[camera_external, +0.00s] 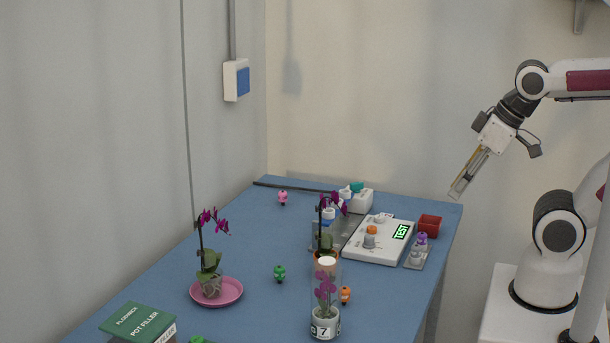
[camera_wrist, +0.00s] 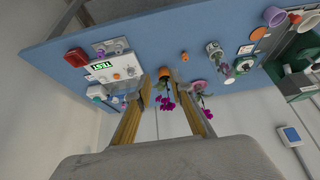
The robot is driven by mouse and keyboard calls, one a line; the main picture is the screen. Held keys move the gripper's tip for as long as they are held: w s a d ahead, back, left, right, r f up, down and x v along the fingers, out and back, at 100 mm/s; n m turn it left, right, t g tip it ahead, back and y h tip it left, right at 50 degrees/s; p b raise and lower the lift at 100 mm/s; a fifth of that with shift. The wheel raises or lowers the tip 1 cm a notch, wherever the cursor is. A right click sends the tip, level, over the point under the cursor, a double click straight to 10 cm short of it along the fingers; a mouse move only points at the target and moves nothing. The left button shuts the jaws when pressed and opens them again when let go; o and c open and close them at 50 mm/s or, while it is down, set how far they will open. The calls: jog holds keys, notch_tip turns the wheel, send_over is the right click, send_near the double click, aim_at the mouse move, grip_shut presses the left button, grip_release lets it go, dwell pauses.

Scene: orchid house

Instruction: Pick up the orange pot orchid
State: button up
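The orchid in the orange pot stands upright on the blue table in the external view, with purple flowers (camera_external: 332,203) above its pot (camera_external: 325,262). The front orchid in a white pot marked 7 (camera_external: 325,328) partly hides that pot. In the wrist view the orange pot (camera_wrist: 164,73) and its purple flowers (camera_wrist: 165,103) show between my fingers, farther off. My gripper (camera_external: 457,191) is raised near the table's back right corner, well apart from the orchid. Its fingers also show in the wrist view (camera_wrist: 164,92), spread with nothing between them.
Another orchid in a clear pot (camera_external: 211,287) stands on a pink saucer (camera_external: 232,291) at left. A white test device (camera_external: 372,250) and a red container (camera_external: 429,226) are at right. Small figures, including a green one (camera_external: 279,273), stand around. Bare table lies at the middle left.

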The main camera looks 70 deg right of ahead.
jog(key=shift+o, duration=0.4)
jog(key=w+d+r+n+t+h, duration=0.1)
jog(key=w+d+t, duration=0.3)
jog(key=w, duration=0.8)
jog(key=w+d+r+n+t+h, duration=0.1)
jog(key=w+d, duration=0.5)
jog(key=w, duration=0.5)
jog(key=n+t+y, duration=0.3)
jog(key=n+y, duration=0.3)
jog(key=y, duration=0.7)
send_over(325, 241)
jog(key=s+d, duration=0.1)
jog(key=d, duration=0.1)
notch_tip(325, 241, down, 9)
jog(key=shift+s+d+f+y, duration=0.3)
jog(key=shift+s+d+f, duration=0.25)
jog(key=shift+s, duration=0.15)
jog(key=shift+f, duration=0.1)
notch_tip(325, 241, down, 7)
